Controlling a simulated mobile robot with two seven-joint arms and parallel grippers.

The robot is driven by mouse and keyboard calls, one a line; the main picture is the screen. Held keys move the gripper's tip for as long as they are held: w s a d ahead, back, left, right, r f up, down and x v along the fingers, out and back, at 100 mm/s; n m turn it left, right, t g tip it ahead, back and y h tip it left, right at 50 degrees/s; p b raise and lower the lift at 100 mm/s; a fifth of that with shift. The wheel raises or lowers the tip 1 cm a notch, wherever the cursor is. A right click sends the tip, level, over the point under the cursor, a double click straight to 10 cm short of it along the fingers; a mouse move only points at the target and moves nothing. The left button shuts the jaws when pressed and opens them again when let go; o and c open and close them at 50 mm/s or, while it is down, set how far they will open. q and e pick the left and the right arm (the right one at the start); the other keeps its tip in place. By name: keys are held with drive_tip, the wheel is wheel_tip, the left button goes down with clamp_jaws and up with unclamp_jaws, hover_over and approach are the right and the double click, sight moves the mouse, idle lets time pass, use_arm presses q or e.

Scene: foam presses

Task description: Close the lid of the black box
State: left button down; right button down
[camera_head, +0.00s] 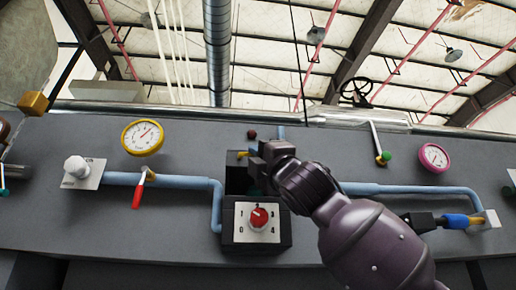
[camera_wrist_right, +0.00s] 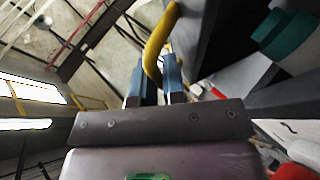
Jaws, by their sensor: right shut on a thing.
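The black box (camera_head: 236,182) is on the grey panel, just above a dark block with a red dial. Its lid (camera_head: 232,158) appears raised, with a yellow handle (camera_head: 242,154) at its upper edge. My right gripper (camera_head: 265,155) is at the box's upper right and hides part of the lid and opening. In the right wrist view, the blue fingers (camera_wrist_right: 158,84) are shut on the curved yellow handle (camera_wrist_right: 160,38). A teal part (camera_wrist_right: 283,34) shows to the right of the handle. My left gripper is not in view.
The red dial (camera_head: 258,218) sits right below the box. Blue pipes (camera_head: 180,181) run along the panel on both sides. A yellow gauge (camera_head: 143,137) and red-handled valve (camera_head: 138,195) are left; a pink gauge (camera_head: 433,156) is right.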

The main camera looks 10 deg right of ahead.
drive_tip(key=shift+f, duration=0.65)
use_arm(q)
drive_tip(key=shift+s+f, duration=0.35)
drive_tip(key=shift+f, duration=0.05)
use_arm(e)
drive_tip(key=shift+f, duration=0.2)
drive_tip(key=c, duration=1.5)
unclamp_jaws()
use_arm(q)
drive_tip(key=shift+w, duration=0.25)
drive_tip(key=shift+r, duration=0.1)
